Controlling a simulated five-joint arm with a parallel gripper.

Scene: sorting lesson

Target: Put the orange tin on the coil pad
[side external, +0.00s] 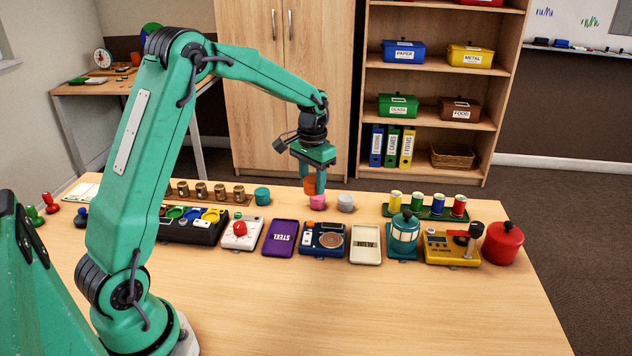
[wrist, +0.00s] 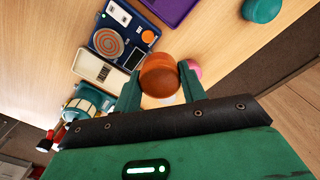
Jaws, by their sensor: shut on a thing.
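The orange tin (wrist: 159,75) is between the two fingers of my gripper (wrist: 160,88) in the wrist view, and the fingers are shut on it. In the side view my gripper (side external: 312,178) holds the orange tin (side external: 310,185) above the table, close over a pink tin (side external: 317,202). I cannot tell whether the two tins touch. The coil pad (side external: 331,240) is a round spiral on a dark blue device, nearer the arm's base than the held tin. In the wrist view the coil pad (wrist: 109,43) shows bare, up and left of the tin.
A white tin (side external: 345,203) and a teal tin (side external: 263,196) stand near the held tin. A purple STEEL tray (side external: 280,238) and a cream tray (side external: 365,244) flank the coil device. A teal lantern-like pot (side external: 404,236) stands further right. The front of the table is clear.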

